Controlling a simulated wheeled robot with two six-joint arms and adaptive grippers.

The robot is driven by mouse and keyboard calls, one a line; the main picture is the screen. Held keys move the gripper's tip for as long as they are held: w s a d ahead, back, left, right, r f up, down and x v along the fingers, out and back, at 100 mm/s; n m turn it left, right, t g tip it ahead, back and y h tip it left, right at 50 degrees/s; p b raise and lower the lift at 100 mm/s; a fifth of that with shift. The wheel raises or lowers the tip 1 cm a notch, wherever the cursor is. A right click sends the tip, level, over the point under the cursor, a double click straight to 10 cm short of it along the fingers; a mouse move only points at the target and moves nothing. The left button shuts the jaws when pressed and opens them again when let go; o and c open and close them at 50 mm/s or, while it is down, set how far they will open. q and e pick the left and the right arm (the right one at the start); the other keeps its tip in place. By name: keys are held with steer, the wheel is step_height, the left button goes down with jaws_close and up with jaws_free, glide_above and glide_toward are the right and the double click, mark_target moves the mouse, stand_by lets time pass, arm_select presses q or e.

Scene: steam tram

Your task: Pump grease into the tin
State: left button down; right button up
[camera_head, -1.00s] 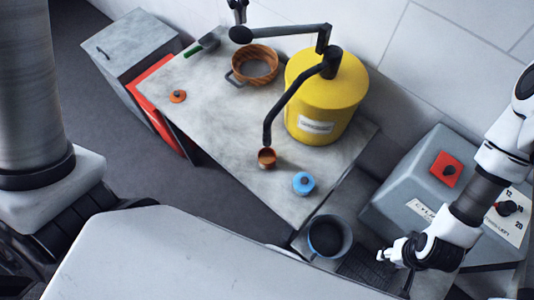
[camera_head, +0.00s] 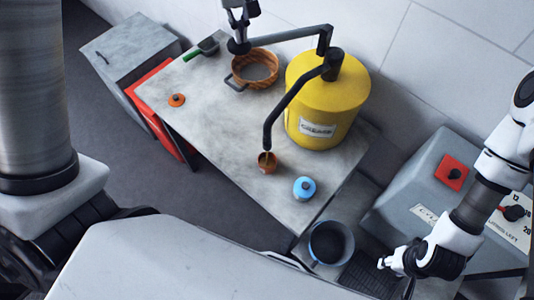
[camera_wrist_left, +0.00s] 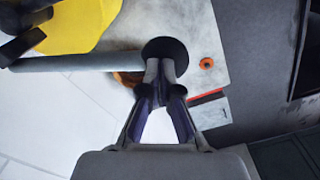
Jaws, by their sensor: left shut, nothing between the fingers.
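A yellow grease drum (camera_head: 312,100) with a black pump on top stands on the grey table. The pump's lever (camera_head: 285,34) reaches left to a round black knob (camera_head: 238,47); the knob also shows in the left wrist view (camera_wrist_left: 166,48). My left gripper (camera_head: 236,32) is shut and empty, its fingertips right at the knob; I cannot tell whether they touch. The spout (camera_head: 292,98) curves down to a small copper tin (camera_head: 267,165), with a thin yellowish strand at its mouth. My right gripper (camera_head: 388,263) is at the lower right, away from the drum; its finger opening is unclear.
A blue tin (camera_head: 304,188) stands near the table's (camera_head: 215,130) front edge. A brown pot (camera_head: 254,66), a green-handled scoop (camera_head: 205,48) and an orange lid (camera_head: 177,100) are on the left. A grey bucket (camera_head: 330,243) and grey control box (camera_head: 420,185) stand right.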

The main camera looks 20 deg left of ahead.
arm_select(q)
steer(key=shift+f+b, duration=1.65)
steer(key=shift+f, duration=2.25)
step_height(320, 180, up, 6)
steer(key=p, duration=0.5)
steer(key=shift+r+p, duration=0.35)
steer(key=shift+r, duration=3.1)
steer(key=shift+f+b, duration=2.9)
steer(key=shift+f, duration=3.6)
step_height(320, 180, up, 6)
steer(key=p, duration=0.5)
steer(key=shift+f, duration=0.1)
steer(key=shift+r+p, duration=0.4)
steer(key=shift+r, duration=3.2)
